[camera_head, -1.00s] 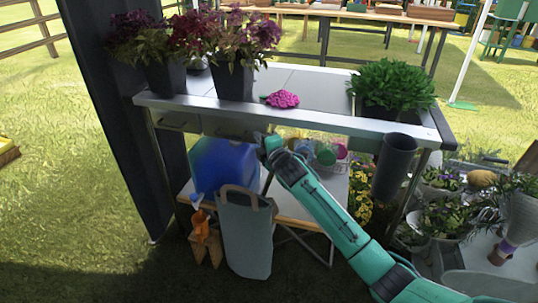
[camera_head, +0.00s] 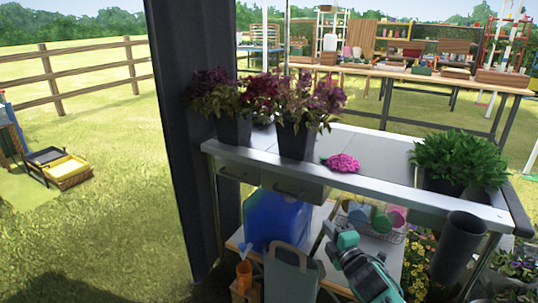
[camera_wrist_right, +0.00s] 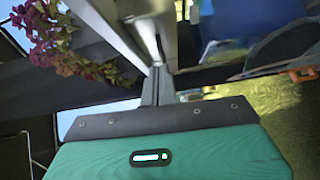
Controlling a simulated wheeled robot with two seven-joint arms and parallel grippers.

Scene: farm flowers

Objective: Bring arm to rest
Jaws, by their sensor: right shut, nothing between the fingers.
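My right arm is teal and dark grey and comes in from the bottom of the head view. Its gripper (camera_head: 330,229) is in front of the metal table, below the drawer level and right of the blue container. In the right wrist view the dark fingers (camera_wrist_right: 157,86) are together and empty, pointing toward a metal edge. My left arm and gripper are out of view.
The metal table (camera_head: 374,160) carries dark pots of purple flowers (camera_head: 297,138), a pink flower bunch (camera_head: 342,163) and a green plant (camera_head: 458,162). A dark post (camera_head: 190,120) stands left. Open grass lies beyond.

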